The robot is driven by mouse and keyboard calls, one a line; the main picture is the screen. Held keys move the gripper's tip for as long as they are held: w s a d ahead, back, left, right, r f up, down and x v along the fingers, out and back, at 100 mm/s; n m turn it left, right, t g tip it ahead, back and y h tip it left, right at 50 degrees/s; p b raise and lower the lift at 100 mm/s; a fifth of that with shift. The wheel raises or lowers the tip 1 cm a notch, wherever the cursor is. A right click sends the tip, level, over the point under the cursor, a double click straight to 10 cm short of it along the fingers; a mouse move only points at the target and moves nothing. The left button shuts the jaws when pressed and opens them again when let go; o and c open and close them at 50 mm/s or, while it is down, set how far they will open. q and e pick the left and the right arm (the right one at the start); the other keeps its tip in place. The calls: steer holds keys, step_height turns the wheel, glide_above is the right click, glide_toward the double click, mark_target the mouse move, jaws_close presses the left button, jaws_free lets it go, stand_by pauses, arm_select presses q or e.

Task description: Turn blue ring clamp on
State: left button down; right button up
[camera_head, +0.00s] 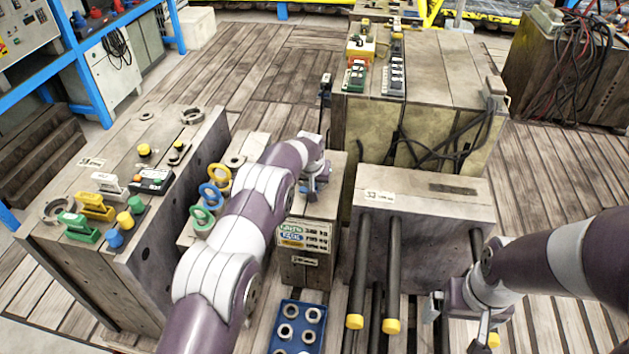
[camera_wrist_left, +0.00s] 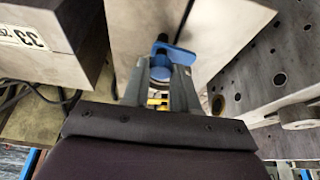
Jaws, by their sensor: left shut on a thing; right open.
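My left gripper (camera_head: 316,188) is shut above the top of a narrow grey block (camera_head: 322,207). In the left wrist view its two fingers (camera_wrist_left: 168,90) close on a blue part (camera_wrist_left: 172,52), which looks like the blue ring clamp; a dark knob shows at its upper end. In the head view only a little blue shows beside the fingers, so its exact pose is hidden. Another blue ring (camera_head: 210,194) sits between a yellow ring (camera_head: 219,177) and a green ring (camera_head: 201,217) on the block to the left. My right gripper (camera_head: 461,325) is open and empty at the lower right.
Dark rods with yellow ends (camera_head: 392,270) stick out from the block marked 33 (camera_head: 440,210). A blue tray of metal rings (camera_head: 298,326) lies at the bottom. A large mould block (camera_head: 70,270) with coloured clamps stands left. Black cables hang behind.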

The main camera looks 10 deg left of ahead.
arm_select(q)
steer(key=shift+a+f+m+h, duration=0.1)
steer(key=shift+m+h, duration=0.3)
steer(key=shift+m, duration=0.5)
steer(key=m+h+b, duration=0.1)
steer(key=m, duration=0.1)
steer(key=shift+a+m+b, duration=0.1)
steer(key=shift+m+b, duration=0.3)
steer(key=shift+m+g+h, duration=0.3)
steer(key=shift+m, duration=0.5)
steer(key=shift+a+r+m+h, duration=0.1)
steer(key=shift+r+m+h, duration=0.15)
steer(key=shift+m, duration=0.35)
steer(key=shift+w+f+m+g+p, duration=0.15)
steer(key=shift+m+g+p, duration=0.25)
steer(key=shift+m+p, duration=0.5)
steer(key=shift+h, duration=0.25)
steer(key=c, duration=0.9)
jaws_free()
